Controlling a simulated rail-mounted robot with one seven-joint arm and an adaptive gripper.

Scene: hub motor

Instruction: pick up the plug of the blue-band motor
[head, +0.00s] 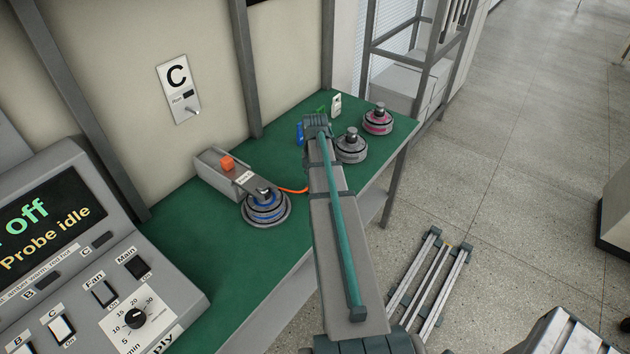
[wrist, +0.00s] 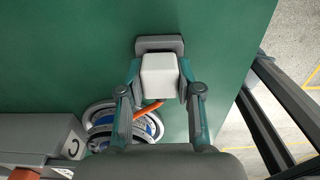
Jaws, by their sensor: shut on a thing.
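The blue-band motor (head: 266,211) stands on the green bench in the head view, at the end of a grey housing. An orange cable (head: 294,190) runs right from it and passes behind my arm. In the wrist view, my gripper (wrist: 160,72) is shut on a pale block-shaped plug (wrist: 159,78), one finger on each side. A darker grey flat piece (wrist: 160,43) shows at its far end. The orange cable (wrist: 148,110) leads away below the plug, and part of the blue-band motor (wrist: 103,122) shows at lower left. My arm hides my gripper in the head view.
A grey motor (head: 351,149) and a pink-band motor (head: 377,122) stand to the right on the green bench (head: 185,215). A small white item (head: 336,106) and a blue item (head: 299,133) are near them. A control console (head: 150,305) is at left.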

